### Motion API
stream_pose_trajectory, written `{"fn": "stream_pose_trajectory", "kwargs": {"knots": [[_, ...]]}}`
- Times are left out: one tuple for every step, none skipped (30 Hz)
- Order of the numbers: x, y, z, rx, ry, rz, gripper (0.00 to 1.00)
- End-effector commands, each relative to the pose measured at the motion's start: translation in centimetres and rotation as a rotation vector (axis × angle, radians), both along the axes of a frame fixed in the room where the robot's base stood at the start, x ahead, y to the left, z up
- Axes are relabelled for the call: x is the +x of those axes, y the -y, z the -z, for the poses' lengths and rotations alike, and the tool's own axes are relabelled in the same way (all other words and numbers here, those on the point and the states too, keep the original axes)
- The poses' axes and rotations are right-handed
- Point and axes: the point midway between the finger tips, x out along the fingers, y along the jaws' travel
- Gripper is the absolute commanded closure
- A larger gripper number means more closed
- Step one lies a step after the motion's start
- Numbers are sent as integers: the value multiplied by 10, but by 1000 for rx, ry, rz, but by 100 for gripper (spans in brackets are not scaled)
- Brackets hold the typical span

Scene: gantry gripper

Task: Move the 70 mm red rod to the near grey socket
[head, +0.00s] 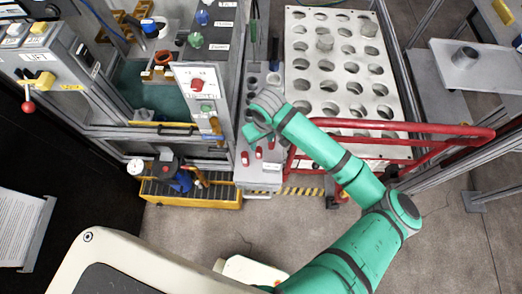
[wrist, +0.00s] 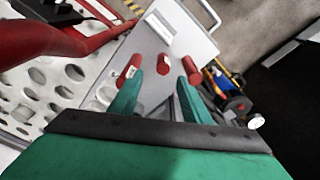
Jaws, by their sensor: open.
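Three short red rods stand on a narrow light-grey tray; in the head view they are the left rod (head: 245,158), the middle rod (head: 258,152) and the right rod (head: 270,143). The wrist view shows three red rods too, one left (wrist: 131,67), one middle (wrist: 163,64) and one right (wrist: 191,68). Their markings are too small to read, so I cannot tell which is 70 mm. My gripper (wrist: 160,76) is open, its green fingers pointing toward the rods, with nothing visibly held. In the head view my gripper (head: 257,133) is just behind them. Grey sockets (head: 252,96) lie farther back, partly hidden by my wrist.
A white perforated plate (head: 300,70) stands to the right, with a red rail (head: 420,127) across its front. A control panel (head: 199,92) is left of the tray. A yellow bin (head: 190,200) with tools is at the front left. The floor in front is mostly clear.

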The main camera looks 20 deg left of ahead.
Motion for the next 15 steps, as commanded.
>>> {"fn": "stream_pose_trajectory", "kwargs": {"knots": [[0, -3, 7, 0, -1, -3, 57], [0, -4, 10, 0, 0, -4, 57], [0, -5, 14, 1, -1, -6, 57], [0, -6, 16, 1, -1, -7, 57], [0, -6, 18, 1, 0, -8, 57], [0, -6, 20, 2, 0, -7, 57], [1, -6, 21, 2, 0, -6, 57], [1, -5, 22, 2, 1, -5, 57], [1, -4, 25, 1, 0, -2, 57], [2, -3, 29, 1, 1, 0, 57], [2, -2, 32, 0, 1, 2, 57], [2, -1, 38, 0, 0, 3, 57], [3, -1, 43, 0, 0, 3, 57], [3, -2, 47, 0, 1, 3, 57], [3, -1, 53, 0, 0, 4, 57]]}}
